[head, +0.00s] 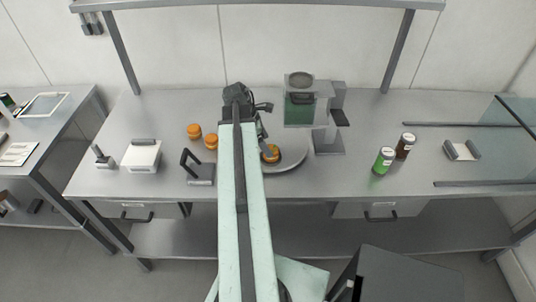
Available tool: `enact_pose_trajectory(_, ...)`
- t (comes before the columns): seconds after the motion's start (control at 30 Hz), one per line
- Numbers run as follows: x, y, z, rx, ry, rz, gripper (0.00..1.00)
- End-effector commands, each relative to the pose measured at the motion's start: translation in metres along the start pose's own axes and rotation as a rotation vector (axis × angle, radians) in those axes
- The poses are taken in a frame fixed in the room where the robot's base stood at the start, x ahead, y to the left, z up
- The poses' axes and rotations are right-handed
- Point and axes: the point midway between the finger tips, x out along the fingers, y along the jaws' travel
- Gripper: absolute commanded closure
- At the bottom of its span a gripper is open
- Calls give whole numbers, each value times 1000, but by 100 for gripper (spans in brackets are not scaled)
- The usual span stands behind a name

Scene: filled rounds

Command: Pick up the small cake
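Small round orange-brown cakes are in the head view. One cake (194,131) and another cake (211,142) stand close together on the metal table, left of my arm. A third cake (270,155) sits on a round grey plate (292,158), just right of my arm and partly hidden by it. My gripper (264,138) is at the far end of my arm, over or beside the third cake. It is small, dark and partly covered by the arm, so I cannot tell whether its fingers are open or touch the cake.
A grey and green machine (300,105) stands behind the plate. A dark stand (199,170) and a white box (142,156) are on the left. A green bottle (383,161) and a brown bottle (404,147) stand on the right. Bare table (340,172) lies right of the plate.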

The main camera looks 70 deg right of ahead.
Motion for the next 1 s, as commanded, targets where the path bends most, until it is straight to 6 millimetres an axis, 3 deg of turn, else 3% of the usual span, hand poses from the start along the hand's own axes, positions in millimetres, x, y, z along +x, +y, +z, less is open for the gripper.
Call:
enact_pose_trajectory(0.17,7,1,-5,-7,0,3,19)
enact_pose_trajectory(0.47,53,3,-10,-10,0,4,19)
enact_pose_trajectory(0.7,52,3,-8,-12,0,5,19)
enact_pose_trajectory(0.73,52,3,-8,-12,0,5,22)
enact_pose_trajectory(0.87,52,3,-8,-12,0,5,58)
enact_pose_trajectory(0.9,52,3,-8,-12,0,5,63)
enact_pose_trajectory(1.0,52,3,-8,-12,0,5,62)
